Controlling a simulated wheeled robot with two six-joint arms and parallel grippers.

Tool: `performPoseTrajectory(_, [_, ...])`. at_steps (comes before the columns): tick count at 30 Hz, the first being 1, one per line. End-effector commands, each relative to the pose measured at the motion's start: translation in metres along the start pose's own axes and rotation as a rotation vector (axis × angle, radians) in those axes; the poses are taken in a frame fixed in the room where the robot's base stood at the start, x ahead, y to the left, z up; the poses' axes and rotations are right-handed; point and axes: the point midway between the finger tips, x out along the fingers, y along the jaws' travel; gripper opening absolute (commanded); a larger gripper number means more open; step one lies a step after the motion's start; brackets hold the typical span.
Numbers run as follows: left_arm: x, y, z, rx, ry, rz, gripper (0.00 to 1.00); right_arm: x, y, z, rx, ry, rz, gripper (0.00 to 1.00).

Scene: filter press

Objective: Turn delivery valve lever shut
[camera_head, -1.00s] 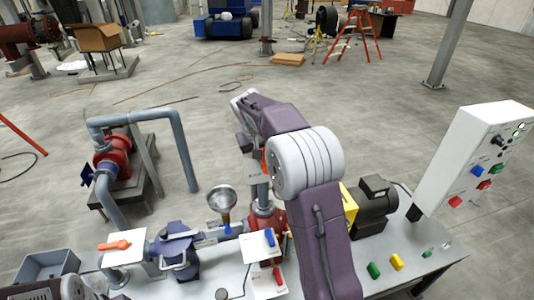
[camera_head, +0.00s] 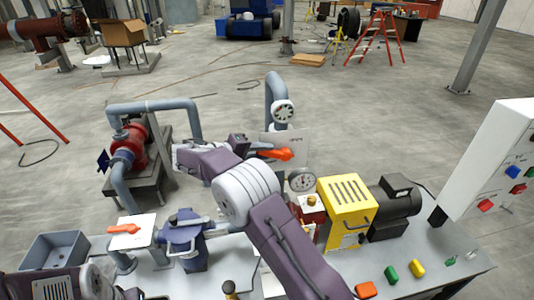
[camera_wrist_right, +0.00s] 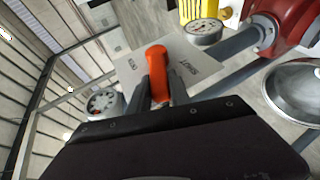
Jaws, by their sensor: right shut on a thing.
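An orange lever (camera_head: 280,154) sits at a white lettered plate (camera_head: 297,140) on the upright grey pipe behind the bench. My right gripper (camera_head: 258,151) reaches it from the left in the head view, and the lever points right out of the jaws. In the right wrist view the orange lever (camera_wrist_right: 158,75) stands between the two dark fingers of my right gripper (camera_wrist_right: 161,88), which is shut on it. The lettered plate (camera_wrist_right: 188,62) lies behind it there. The lever's pivot is not clear. My left gripper is not in view.
A second orange lever (camera_head: 124,228) lies on another white plate at the bench's left. A round gauge (camera_head: 302,181), a yellow guard (camera_head: 347,208) and a dark motor (camera_head: 393,208) stand right of my right forearm. A grey control box (camera_head: 502,150) stands far right.

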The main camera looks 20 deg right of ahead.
Motion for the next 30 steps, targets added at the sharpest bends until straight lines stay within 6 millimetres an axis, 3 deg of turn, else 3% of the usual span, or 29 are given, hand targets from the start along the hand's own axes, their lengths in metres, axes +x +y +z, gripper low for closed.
performPoseTrajectory(1, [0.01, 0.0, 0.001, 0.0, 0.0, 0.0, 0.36, 0.001, -0.01, 0.001, -0.017, 0.002, 0.037, 0.0])
performPoseTrajectory(12, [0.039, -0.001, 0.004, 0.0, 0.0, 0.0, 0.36, 0.004, -0.027, 0.002, -0.112, -0.001, 0.264, 0.0])
performPoseTrajectory(30, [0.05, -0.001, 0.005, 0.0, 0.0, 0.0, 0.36, 0.006, -0.031, 0.003, -0.155, -0.002, 0.361, 0.0])
